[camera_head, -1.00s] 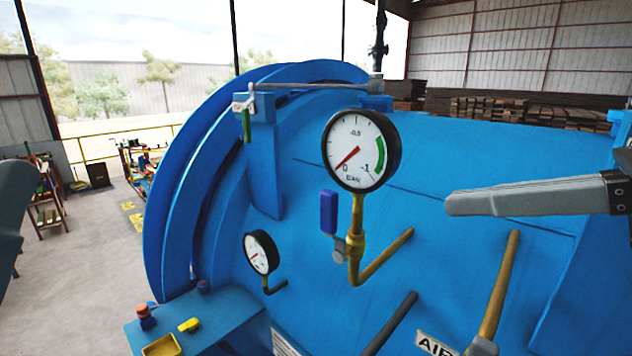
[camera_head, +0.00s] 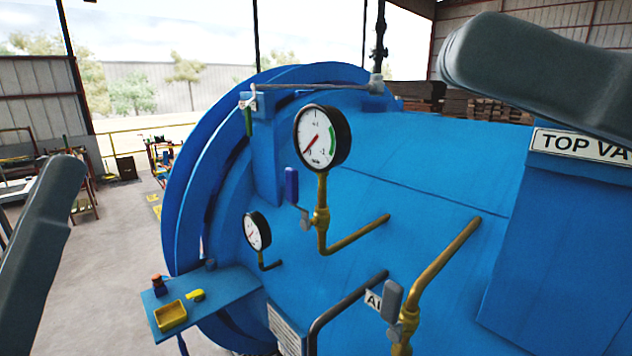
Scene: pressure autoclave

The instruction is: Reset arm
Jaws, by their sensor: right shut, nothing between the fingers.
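My right gripper (camera_head: 462,52) comes in from the upper right as a large dark grey, rounded shape close to the camera. Its fingers are shut together and hold nothing. It overlaps the upper edge of the blue autoclave in the picture, and I see no contact. A dark grey rounded part (camera_head: 45,235) of my left side stands at the left edge; whether its jaws are open cannot be told. The blue autoclave (camera_head: 420,170) fills the middle and right.
A large gauge (camera_head: 322,138) with a blue-handled valve and a small gauge (camera_head: 256,231) stick out from the autoclave. A yellow pipe (camera_head: 445,255) rises lower right. A blue shelf (camera_head: 225,287) holds a yellow tray (camera_head: 171,316). Open floor (camera_head: 105,285) lies left.

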